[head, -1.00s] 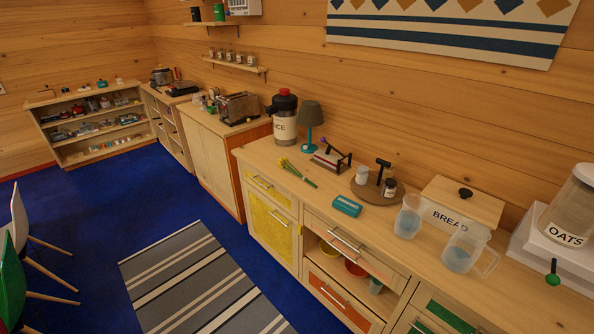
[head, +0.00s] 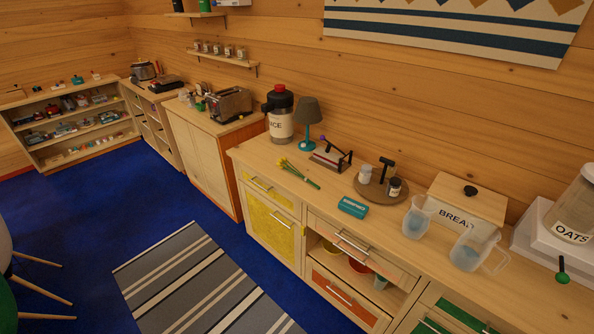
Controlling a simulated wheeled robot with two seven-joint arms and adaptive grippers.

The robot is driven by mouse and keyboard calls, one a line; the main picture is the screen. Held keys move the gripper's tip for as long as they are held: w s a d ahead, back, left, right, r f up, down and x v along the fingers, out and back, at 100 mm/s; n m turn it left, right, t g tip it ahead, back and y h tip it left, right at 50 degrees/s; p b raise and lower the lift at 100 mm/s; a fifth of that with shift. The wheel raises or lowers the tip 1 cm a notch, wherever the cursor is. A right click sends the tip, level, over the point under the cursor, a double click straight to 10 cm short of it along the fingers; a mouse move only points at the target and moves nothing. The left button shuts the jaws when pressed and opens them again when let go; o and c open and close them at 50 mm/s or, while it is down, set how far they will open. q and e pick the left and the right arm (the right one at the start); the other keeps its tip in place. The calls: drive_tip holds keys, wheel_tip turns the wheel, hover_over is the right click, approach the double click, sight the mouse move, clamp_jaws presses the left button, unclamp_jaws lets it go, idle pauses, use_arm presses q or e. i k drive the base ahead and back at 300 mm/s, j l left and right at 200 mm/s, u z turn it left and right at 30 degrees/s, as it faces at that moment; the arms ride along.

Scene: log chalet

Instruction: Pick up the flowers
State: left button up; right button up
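The flowers (head: 298,173) are a small bunch with yellow heads and green stems. They lie flat on the light wooden counter (head: 262,152), near its front edge, with the yellow heads toward the back left and the stems toward the front right. Nothing covers them. Neither of my grippers shows in the head view.
A juice dispenser (head: 281,122), a teal lamp (head: 308,123) and a turquoise box (head: 352,207) stand near the flowers. Further right are a round tray (head: 371,191), clear jugs (head: 420,218) and a bread box (head: 478,197). Blue floor and a striped rug (head: 195,275) lie before the counter.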

sight(281, 161)
drive_tip(key=i+j+z, duration=0.1)
drive_tip(key=j, duration=0.25)
drive_tip(key=i+j+z, duration=0.1)
drive_tip(key=i+j, duration=0.35)
drive_tip(key=j, duration=0.35)
drive_tip(key=i+j+z, duration=0.15)
drive_tip(key=j, duration=0.25)
drive_tip(key=i+j+z, duration=0.1)
drive_tip(key=j, duration=0.3)
drive_tip(key=i+j+z, duration=0.1)
drive_tip(key=j, duration=0.35)
drive_tip(key=i+j+z, duration=0.1)
drive_tip(key=i+j, duration=0.15)
drive_tip(key=j, duration=0.2)
